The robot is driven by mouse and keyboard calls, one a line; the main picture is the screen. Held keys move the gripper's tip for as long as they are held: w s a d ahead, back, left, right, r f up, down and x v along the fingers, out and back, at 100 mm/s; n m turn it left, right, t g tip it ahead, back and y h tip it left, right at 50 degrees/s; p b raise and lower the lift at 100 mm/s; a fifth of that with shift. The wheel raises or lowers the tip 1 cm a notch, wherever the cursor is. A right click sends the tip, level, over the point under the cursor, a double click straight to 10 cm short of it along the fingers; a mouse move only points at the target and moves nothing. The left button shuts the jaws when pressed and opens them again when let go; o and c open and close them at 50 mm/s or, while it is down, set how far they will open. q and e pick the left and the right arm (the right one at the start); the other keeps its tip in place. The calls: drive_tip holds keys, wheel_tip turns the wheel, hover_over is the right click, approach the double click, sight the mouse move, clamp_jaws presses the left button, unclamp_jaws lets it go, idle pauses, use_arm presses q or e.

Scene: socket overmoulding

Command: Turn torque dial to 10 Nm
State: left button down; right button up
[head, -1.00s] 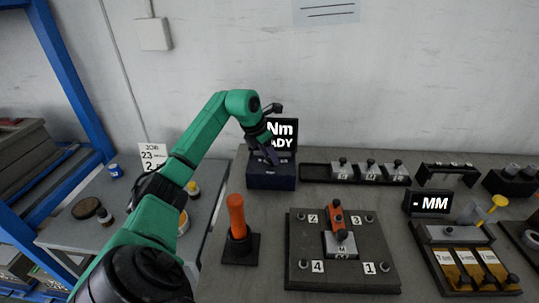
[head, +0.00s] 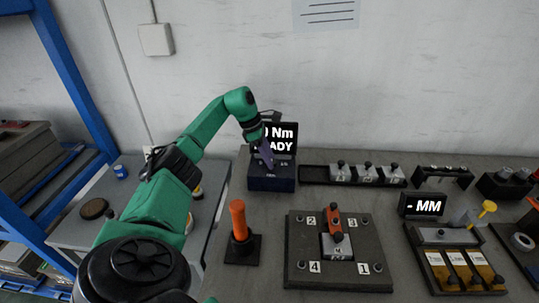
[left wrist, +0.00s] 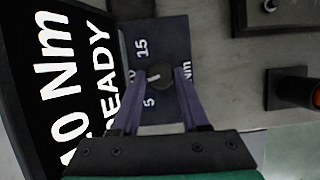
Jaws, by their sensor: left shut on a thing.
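The torque dial (left wrist: 155,76) is a dark round knob with a white pointer mark on a dark blue control box (head: 271,183). In the left wrist view its pointer faces left, toward a partly hidden label ending in 0, between the 15 and 5 labels. The box's black screen (head: 284,139) reads "10 Nm READY" in the left wrist view (left wrist: 60,90). My left gripper (head: 268,160) is shut on the dial, with a purple finger on each side of it in the left wrist view (left wrist: 155,82). My right gripper is not visible.
An orange-handled tool (head: 238,219) stands in front of the box. A dark fixture plate (head: 300,262) with numbered corners lies right of it. A rail of grey blocks (head: 314,174) and a "- MM" display (head: 423,205) stand further right. The wall is close behind.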

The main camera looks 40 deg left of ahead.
use_arm(q)
drive_tip(key=shift+w+r+m+g+h, duration=0.15)
drive_tip(key=shift+m+g+h, duration=0.15)
drive_tip(key=shift+m, duration=0.8)
drive_tip(key=shift+c, duration=2.1)
unclamp_jaws()
drive_tip(key=p+v, duration=0.9)
drive_tip(key=v, duration=0.5)
drive_tip(key=shift+a, duration=0.2)
drive_tip(key=shift+r, duration=0.15)
